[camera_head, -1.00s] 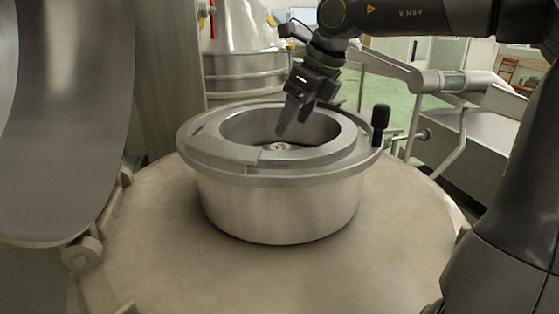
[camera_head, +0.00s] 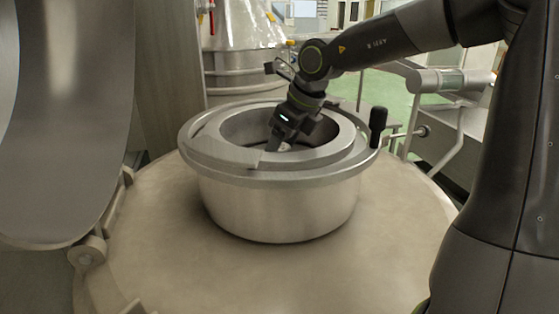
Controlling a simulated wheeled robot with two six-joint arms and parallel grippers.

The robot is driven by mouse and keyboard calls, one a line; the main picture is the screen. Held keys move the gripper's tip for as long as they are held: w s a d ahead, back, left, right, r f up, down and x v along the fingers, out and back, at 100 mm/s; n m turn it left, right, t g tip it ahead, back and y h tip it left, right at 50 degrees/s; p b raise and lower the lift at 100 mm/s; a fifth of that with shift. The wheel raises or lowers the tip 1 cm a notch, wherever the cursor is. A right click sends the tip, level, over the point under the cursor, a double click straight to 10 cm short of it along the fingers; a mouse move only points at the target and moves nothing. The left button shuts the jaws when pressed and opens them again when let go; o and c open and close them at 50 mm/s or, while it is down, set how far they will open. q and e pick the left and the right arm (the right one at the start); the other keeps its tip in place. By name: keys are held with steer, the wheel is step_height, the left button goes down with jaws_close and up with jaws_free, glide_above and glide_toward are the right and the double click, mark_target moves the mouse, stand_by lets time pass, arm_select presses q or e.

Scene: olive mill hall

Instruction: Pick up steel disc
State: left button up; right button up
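A round steel vessel neck (camera_head: 280,210) with a wide flanged rim stands on the domed tan top. My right gripper (camera_head: 281,146), on the arm from the upper right, points down into its opening. Its fingertips are low inside, over a small light metal piece (camera_head: 285,148), which may be the steel disc. The gripper covers most of this piece, and I cannot tell whether the fingers touch it or how far apart they are. My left gripper is not in view.
A raised flat segment (camera_head: 228,152) lies on the rim at the left front. A black knob (camera_head: 378,119) stands upright at its right. A large curved steel sheet (camera_head: 65,120) fills the left side. The domed top (camera_head: 280,275) is clear in front.

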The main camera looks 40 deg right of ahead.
steer(key=shift+c, duration=0.5)
steer(key=c, duration=1.2)
steer(key=shift+c, duration=0.3)
steer(key=shift+w+r, duration=0.1)
steer(key=shift+r, duration=0.05)
